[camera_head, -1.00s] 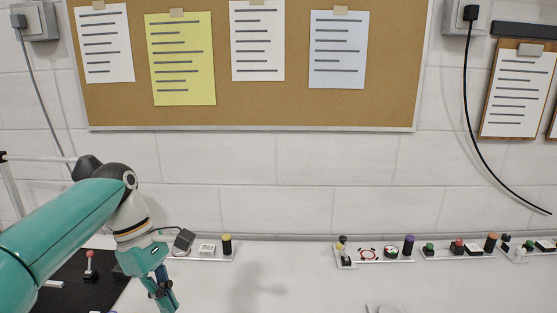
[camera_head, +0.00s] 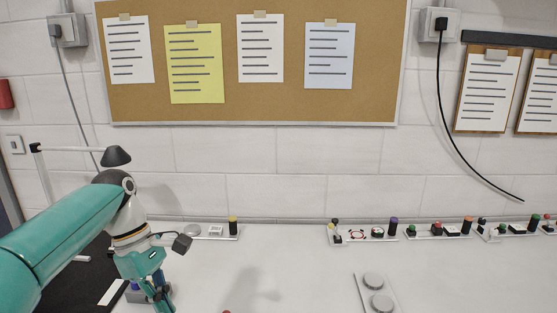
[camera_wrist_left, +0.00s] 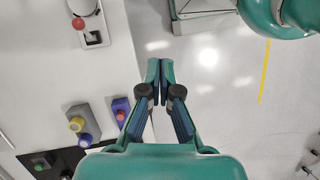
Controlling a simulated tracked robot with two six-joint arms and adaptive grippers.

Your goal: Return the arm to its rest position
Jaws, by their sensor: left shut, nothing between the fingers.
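My left arm (camera_head: 75,235), teal with a black and white wrist, comes in from the left in the head view. Its gripper (camera_head: 160,297) points down at the lower left, partly cut off by the bottom edge. In the left wrist view the left gripper (camera_wrist_left: 160,66) has its dark fingertips together with nothing between them. It shows there over the pale floor, beside the edge of the white table (camera_wrist_left: 110,65). My right arm and gripper are not in view.
Along the back of the white table (camera_head: 300,260) stand several small control panels (camera_head: 362,233). A plate with two grey discs (camera_head: 375,292) lies at the front. A lamp (camera_head: 116,156) stands behind my arm. In the wrist view, coloured buttons (camera_wrist_left: 78,124) sit near the gripper.

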